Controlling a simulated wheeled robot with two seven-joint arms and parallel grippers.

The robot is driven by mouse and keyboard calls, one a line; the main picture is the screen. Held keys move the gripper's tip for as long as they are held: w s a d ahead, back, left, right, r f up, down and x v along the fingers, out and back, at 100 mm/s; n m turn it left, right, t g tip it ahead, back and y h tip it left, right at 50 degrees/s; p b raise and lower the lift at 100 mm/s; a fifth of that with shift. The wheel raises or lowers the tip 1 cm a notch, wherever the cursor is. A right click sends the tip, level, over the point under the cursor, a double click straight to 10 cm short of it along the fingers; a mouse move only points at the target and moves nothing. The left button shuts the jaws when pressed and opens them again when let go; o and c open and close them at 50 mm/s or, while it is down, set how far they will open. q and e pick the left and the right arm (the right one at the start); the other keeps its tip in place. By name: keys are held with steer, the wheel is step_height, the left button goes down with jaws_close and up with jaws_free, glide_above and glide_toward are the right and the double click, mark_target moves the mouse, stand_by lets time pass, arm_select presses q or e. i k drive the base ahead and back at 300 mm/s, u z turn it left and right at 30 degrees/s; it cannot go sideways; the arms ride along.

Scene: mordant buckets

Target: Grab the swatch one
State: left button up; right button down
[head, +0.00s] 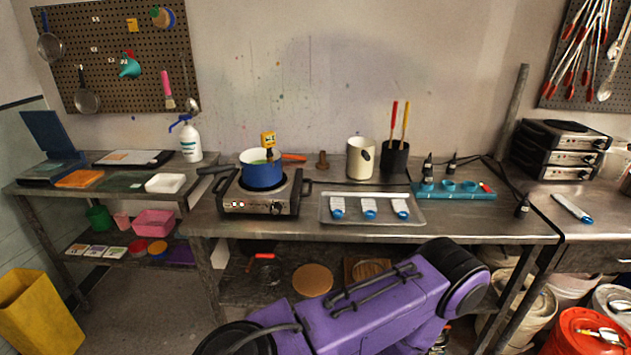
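Three small white pieces with blue ends and dark marks lie in a row on a clear shallow tray (372,221) on the middle table: a left one (338,207), a middle one (369,208) and a right one (401,208). A similar white and blue piece (572,208) lies on the right-hand counter. An orange flat piece (80,179) and a dark green flat piece (124,181) lie on the left table. I cannot tell which of these is the swatch. Neither of my grippers is in view; only my purple body shows at the bottom.
A blue pot (263,175) stands on a hot plate (259,198) left of the tray. A cream jug (360,158), a black holder (395,158) with red and yellow handles and a teal rack (455,189) stand behind and right. Buckets (578,333) crowd the floor at right.

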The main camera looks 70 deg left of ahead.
mark_target(337, 204)
steer(key=u, duration=1.55)
